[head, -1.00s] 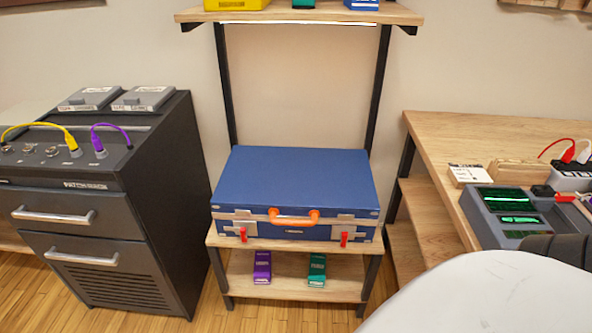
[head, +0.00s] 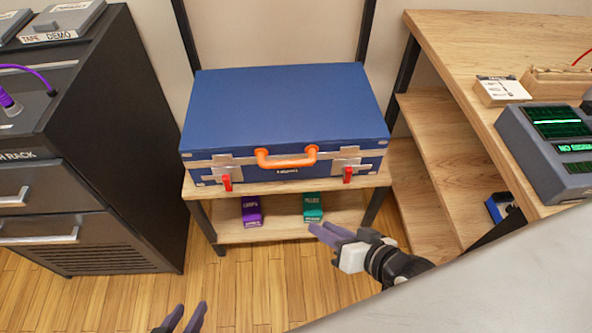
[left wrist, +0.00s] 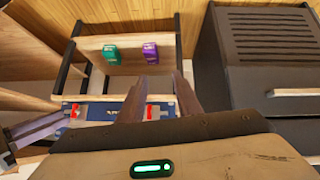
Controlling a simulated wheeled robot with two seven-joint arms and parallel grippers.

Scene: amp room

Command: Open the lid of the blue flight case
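The blue flight case (head: 285,105) lies flat on a wooden shelf with its lid down. Its front has an orange handle (head: 287,160), a red latch tab on the left (head: 226,182) and another on the right (head: 347,175). In the left wrist view, the case front shows upside down, with a red latch (left wrist: 155,112) between my fingers. My left gripper (head: 186,318) is at the bottom edge of the head view, below and in front of the case; its fingers are apart and empty (left wrist: 158,98). My right gripper (head: 325,232) is below the right latch, clear of the case; its finger gap is unclear.
A dark rack cabinet (head: 100,180) stands to the left. A wooden desk (head: 450,70) with a grey device (head: 560,150) stands to the right. Purple (head: 251,210) and green (head: 313,206) boxes sit on the lower shelf (head: 280,228). Black uprights rise behind the case.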

